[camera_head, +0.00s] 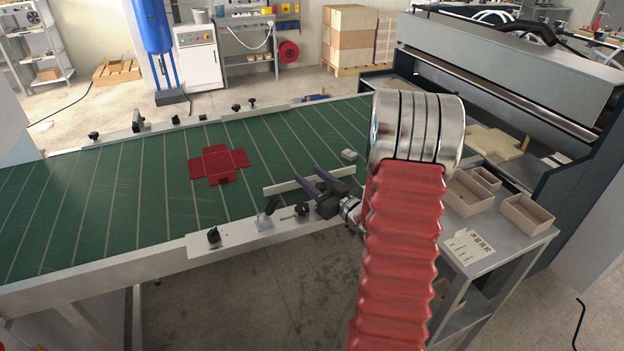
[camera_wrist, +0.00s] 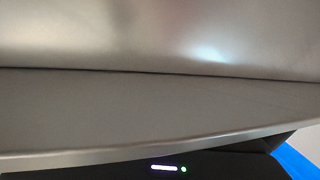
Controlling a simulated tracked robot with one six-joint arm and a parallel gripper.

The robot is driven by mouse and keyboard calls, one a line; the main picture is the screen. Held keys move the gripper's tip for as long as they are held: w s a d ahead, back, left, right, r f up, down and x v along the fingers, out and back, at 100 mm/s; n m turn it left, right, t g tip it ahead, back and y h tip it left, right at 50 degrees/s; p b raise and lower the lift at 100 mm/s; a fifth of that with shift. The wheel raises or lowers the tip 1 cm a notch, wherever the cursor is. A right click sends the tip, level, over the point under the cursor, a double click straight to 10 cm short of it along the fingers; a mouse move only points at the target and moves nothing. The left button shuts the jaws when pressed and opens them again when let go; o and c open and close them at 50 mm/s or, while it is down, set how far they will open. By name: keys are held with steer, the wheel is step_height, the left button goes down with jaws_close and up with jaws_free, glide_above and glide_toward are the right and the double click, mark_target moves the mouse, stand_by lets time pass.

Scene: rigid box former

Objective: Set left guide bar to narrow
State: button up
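A pale guide bar (camera_head: 284,187) stands along the near edge of the green conveyor. Black knobs and a metal bracket (camera_head: 263,221) sit on the near rail beside it. My gripper (camera_head: 307,172) is at this bar, its two purple fingers reaching across it and spread apart. I see nothing clamped between them, but whether they touch the bar is unclear. The far rail (camera_head: 190,124) carries more black knobs and fittings. Which side the task calls left is not marked.
A red cross-shaped blank (camera_head: 218,162) lies flat on the belt (camera_head: 110,200). A small grey piece (camera_head: 349,155) lies right of it. A side table with open trays (camera_head: 527,213) and a printed sheet (camera_head: 468,247) stands at right, beside a large machine (camera_head: 500,70).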

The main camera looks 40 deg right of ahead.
steer(key=shift+o, duration=0.2)
steer(key=shift+s, duration=0.15)
steer(key=s, duration=1.3)
steer(key=shift+s+a, duration=0.15)
steer(key=shift+s, duration=0.1)
